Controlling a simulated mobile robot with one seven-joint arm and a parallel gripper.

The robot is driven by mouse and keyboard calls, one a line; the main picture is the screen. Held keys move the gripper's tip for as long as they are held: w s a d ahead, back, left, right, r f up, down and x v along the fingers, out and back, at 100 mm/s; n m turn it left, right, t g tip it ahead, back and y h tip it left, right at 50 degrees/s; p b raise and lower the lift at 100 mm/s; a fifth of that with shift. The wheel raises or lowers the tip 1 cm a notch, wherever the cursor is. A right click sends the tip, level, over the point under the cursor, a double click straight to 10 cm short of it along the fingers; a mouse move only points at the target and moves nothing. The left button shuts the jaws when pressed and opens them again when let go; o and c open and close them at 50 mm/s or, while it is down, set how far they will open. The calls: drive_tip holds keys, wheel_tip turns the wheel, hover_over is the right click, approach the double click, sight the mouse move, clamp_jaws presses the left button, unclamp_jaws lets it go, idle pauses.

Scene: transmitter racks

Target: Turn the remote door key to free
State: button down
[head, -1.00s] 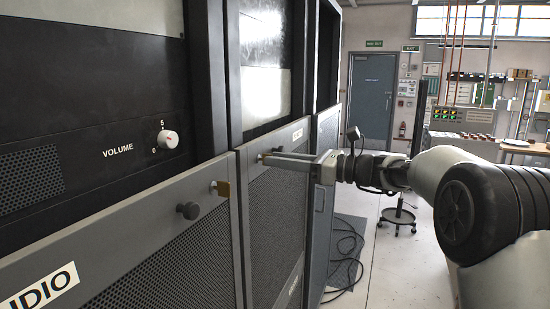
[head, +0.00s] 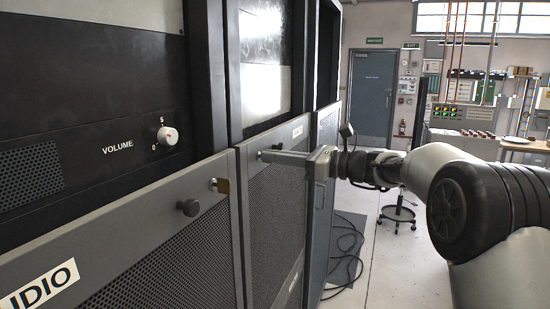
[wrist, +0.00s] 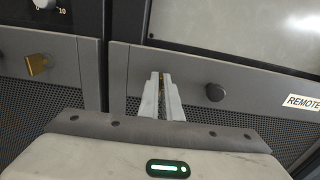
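The remote door (wrist: 255,82), with its REMOTE label (wrist: 303,103) and dark round knob (wrist: 215,92), fills the right of the wrist view. In the head view it is the middle grey mesh panel (head: 270,215). My gripper (wrist: 161,77) is at the door's upper left, left of the knob. Its fingers are nearly together, with a thin brownish sliver, the remote door key (wrist: 162,84), between them. The fingers mostly hide the key, so its angle cannot be told. In the head view my gripper (head: 265,156) reaches the door face from the right.
The audio door (head: 120,255) to the left has its own brass key (head: 222,186) and dark knob (head: 187,208). A volume knob (head: 167,136) is above it. Cables (head: 345,255) lie on the floor by the racks. A stool (head: 398,212) stands behind my arm.

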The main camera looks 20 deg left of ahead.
drive_tip(key=shift+f, duration=0.1)
drive_tip(key=n+b, duration=0.6)
drive_tip(key=n, duration=0.1)
drive_tip(key=n+b, duration=0.3)
drive_tip(key=n, duration=0.1)
drive_tip(key=shift+s+f, duration=0.2)
drive_tip(key=shift+f, duration=0.1)
drive_tip(key=n+b, duration=0.3)
drive_tip(key=shift+n, duration=0.4)
drive_tip(key=shift+r+n+b, duration=0.1)
drive_tip(key=shift+n+b, duration=0.65)
drive_tip(key=shift+n, duration=0.55)
drive_tip(key=c, duration=2)
unclamp_jaws()
drive_tip(key=shift+d, duration=0.1)
